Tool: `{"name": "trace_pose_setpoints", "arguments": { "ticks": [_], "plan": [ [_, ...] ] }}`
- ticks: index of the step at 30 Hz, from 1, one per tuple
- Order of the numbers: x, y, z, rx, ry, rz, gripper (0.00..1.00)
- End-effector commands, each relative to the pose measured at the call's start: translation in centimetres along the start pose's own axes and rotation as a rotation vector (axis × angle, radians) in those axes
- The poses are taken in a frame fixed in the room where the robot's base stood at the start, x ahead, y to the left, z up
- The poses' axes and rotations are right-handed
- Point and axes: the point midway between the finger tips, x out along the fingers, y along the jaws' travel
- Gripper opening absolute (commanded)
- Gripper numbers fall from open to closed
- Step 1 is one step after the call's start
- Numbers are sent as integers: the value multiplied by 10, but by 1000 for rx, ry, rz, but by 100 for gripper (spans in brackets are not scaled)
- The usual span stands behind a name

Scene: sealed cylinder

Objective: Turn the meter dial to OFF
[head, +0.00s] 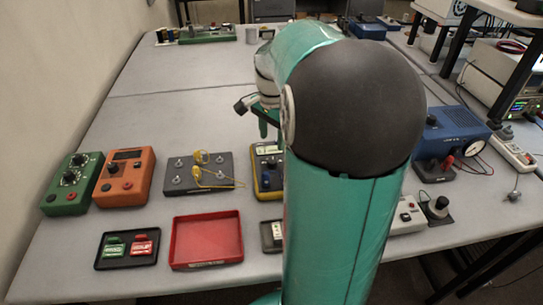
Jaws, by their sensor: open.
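The yellow meter (259,182) lies on the grey table, left of my large teal arm. It has a pale display near its top and a dark dial (269,165) below. My arm hides its right part. The dial is too small to read its setting. My gripper (265,130) points down just above the far end of the meter, partly hidden by my arm. Its teal fingers are open with nothing seen between them. It looks apart from the dial, though I cannot tell the exact height.
Left of the meter are a dark board (225,163) with yellow leads, an orange box (125,190) and a green box (68,190). A red tray (207,262) and a black tray (104,262) lie in front. A blue unit (450,125) stands right. The table's middle back is clear.

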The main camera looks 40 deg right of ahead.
Motion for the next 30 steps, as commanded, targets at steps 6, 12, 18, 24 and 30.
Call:
{"name": "trace_pose_setpoints", "arguments": {
  "ticks": [6,12,18,24,30],
  "plan": [
    [45,0,-1,-1,-4,3,50],
    [73,0,-1,-1,-1,0,50],
    [83,0,-1,-1,0,-1,50],
    [82,0,-1,-2,0,-1,50],
    [82,0,-1,-2,0,-1,11]
  ]
}}
